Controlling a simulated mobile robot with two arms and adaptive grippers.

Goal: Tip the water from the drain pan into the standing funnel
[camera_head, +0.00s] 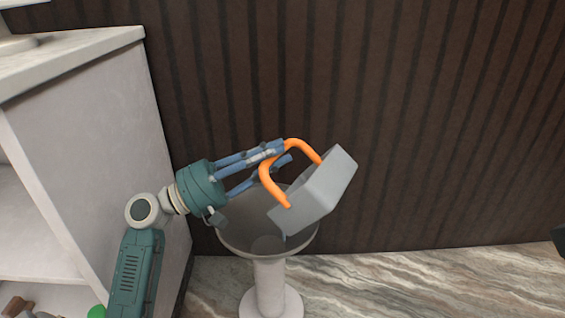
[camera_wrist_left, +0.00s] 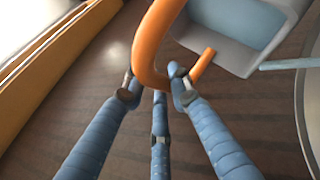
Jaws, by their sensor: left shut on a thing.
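The drain pan (camera_head: 322,190) is a grey box with an orange handle (camera_head: 268,180). My left gripper (camera_head: 283,153) is shut on the handle and holds the pan tilted over the standing funnel (camera_head: 238,238). The pan's lower edge is over the funnel's wide mouth. The funnel is pale, with a stem and a round base on the floor. In the left wrist view the handle (camera_wrist_left: 149,45) passes between the fingers (camera_wrist_left: 155,88), and the pan (camera_wrist_left: 226,50) shows a bluish patch inside, probably water.
A white counter (camera_head: 85,150) with an open shelf stands close on the left. A dark ribbed wall (camera_head: 430,120) is behind the funnel. The marbled floor (camera_head: 420,285) is clear to the right.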

